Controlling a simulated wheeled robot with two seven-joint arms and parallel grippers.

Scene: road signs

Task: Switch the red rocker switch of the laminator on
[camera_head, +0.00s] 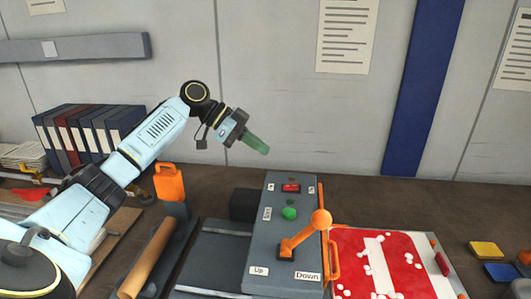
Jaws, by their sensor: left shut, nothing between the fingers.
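The laminator's grey control box (254,240) stands in the middle of the bench. Its red rocker switch (291,188) is near the far end of the top face, with small white labels on both sides; its position is too small to tell. A green button (289,213) lies nearer, then an orange lever with a ball knob (321,219), between labels reading Up and Down. My left gripper (257,144) is shut and empty, with green fingertips. It is in the air, above and left of the switch, apart from it. My right gripper is not in view.
A red and white sign (381,262) lies right of the box. Yellow (486,249) and blue (502,272) blocks lie far right. The air above the box is clear.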

